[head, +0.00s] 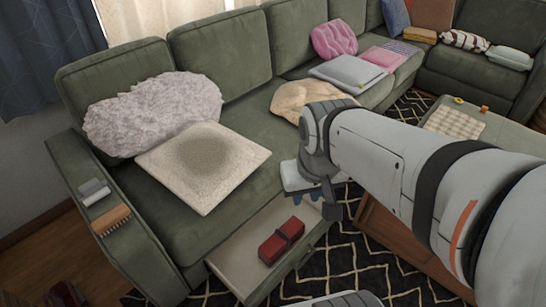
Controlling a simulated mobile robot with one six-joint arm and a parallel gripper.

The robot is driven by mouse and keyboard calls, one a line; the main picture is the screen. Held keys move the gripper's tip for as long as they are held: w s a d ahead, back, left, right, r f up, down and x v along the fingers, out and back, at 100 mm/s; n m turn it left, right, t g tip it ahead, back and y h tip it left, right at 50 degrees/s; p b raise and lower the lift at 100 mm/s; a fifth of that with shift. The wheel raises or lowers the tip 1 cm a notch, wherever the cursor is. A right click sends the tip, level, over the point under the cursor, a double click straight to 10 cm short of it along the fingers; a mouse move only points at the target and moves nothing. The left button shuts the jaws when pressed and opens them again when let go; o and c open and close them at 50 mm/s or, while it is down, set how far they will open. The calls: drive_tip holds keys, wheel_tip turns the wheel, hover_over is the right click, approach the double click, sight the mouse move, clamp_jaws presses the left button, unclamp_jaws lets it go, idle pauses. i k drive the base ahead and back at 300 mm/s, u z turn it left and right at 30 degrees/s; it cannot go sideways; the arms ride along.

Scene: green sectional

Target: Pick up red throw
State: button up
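A red folded bundle (272,249), which looks like the red throw, lies in the open drawer (232,262) under the front of the green sofa. A dark band or gap crosses it. My gripper (318,200) hangs above and to the right of the red bundle, near the sofa's front edge, apart from it. The gripper is small and partly hidden by my own wrist, so its opening is unclear. I see nothing clearly held in it.
A shaggy cushion (150,112) and a beige square cushion (203,165) lie on the green sofa (219,54). The left armrest holds a brush (111,219) and a grey roll (94,191). A wooden piece (395,240) and an ottoman (490,133) stand to the right.

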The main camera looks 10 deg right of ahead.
sight(272, 249)
drive_tip(key=u, duration=1.15)
drive_tip(key=k, duration=0.8)
drive_tip(key=z, duration=0.7)
drive_tip(key=i, duration=1)
